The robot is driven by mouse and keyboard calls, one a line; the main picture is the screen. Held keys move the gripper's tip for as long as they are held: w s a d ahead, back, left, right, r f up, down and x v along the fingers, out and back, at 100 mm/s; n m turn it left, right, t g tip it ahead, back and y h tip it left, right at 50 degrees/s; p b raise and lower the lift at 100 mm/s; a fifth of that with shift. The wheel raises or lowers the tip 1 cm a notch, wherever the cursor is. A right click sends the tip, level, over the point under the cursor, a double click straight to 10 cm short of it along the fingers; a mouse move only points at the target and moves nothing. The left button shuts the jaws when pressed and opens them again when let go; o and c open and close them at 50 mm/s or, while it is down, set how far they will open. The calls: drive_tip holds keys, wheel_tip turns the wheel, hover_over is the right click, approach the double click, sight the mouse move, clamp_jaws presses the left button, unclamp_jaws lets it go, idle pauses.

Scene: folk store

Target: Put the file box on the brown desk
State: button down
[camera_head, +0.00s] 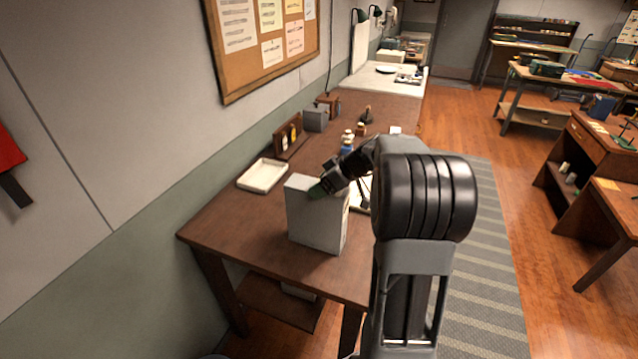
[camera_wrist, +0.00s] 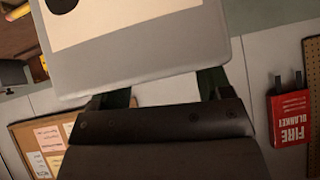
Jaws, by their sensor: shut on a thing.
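The file box (camera_head: 317,218) is a light grey upright box over the near end of the brown desk (camera_head: 228,226). I cannot tell whether its base touches the desktop. My gripper (camera_head: 318,190) is shut on the box's upper part, reaching in from the right. In the wrist view, the file box (camera_wrist: 145,60) fills the upper middle, with a pale label and a dark round hole, and my gripper (camera_wrist: 165,92) has its two fingers at the box's edge. My arm hides part of the desk's right side.
A white tray (camera_head: 262,175) lies on the desk left of and behind the box. A wooden holder (camera_head: 289,137), a grey box (camera_head: 315,119) and small bottles (camera_head: 347,140) stand farther back. A pinboard (camera_head: 268,45) hangs on the wall. The desk's near left corner is clear.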

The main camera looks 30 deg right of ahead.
drive_tip(key=c, duration=0.5)
unclamp_jaws()
drive_tip(key=shift+f, duration=0.15)
drive_tip(key=o, duration=0.5)
drive_tip(key=shift+c, duration=0.2)
